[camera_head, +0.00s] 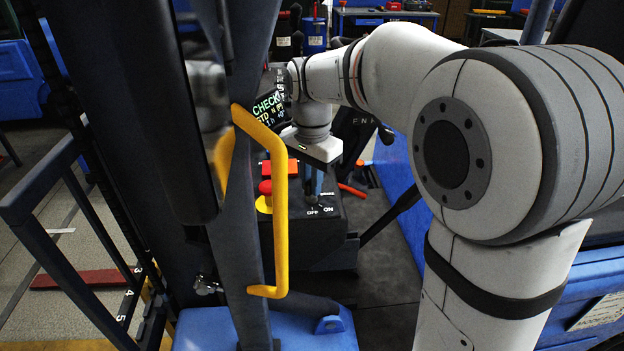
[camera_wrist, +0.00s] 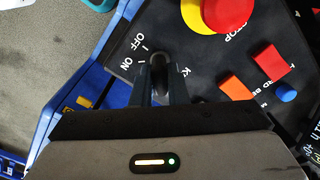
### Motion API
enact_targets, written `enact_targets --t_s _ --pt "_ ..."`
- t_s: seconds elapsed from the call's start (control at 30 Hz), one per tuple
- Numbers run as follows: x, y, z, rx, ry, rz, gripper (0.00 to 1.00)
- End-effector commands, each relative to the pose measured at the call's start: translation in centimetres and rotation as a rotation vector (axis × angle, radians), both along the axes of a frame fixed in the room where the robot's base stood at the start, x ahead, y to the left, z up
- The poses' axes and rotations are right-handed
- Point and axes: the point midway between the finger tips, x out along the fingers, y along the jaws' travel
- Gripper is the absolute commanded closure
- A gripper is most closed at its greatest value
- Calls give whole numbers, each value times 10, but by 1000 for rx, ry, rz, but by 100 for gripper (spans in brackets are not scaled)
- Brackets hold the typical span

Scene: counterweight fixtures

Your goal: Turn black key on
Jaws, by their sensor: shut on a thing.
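The black key (camera_wrist: 158,70) sits on the dark control panel (camera_wrist: 120,50), next to the white OFF and ON marks. In the wrist view my gripper (camera_wrist: 158,80) has its two fingers on either side of the key, shut on it. The fingers hide part of the key, so I cannot tell which mark it points to. In the head view my gripper (camera_head: 314,182) reaches down to the panel just above the OFF and ON lettering. The key itself is not clearly visible there.
A red stop button (camera_wrist: 228,12) on a yellow base is near the key. Orange and red rocker switches (camera_wrist: 271,62) and a blue button (camera_wrist: 286,93) lie to the right. A yellow grab handle (camera_head: 280,200) and dark post stand left of my arm in the head view.

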Motion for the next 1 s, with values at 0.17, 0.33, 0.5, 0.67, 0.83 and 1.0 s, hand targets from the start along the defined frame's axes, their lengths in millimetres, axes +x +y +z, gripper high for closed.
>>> enact_targets --t_s 0.17,0.33,0.5,0.67,0.83,1.0 --pt "0 0 1 1 -2 -1 77" --pt "0 0 0 0 -1 0 65" --pt "0 0 0 1 -1 0 65" --pt "1 0 10 1 -4 0 65" --pt "1 0 38 1 -6 0 65" --pt "1 0 64 1 -4 0 65"
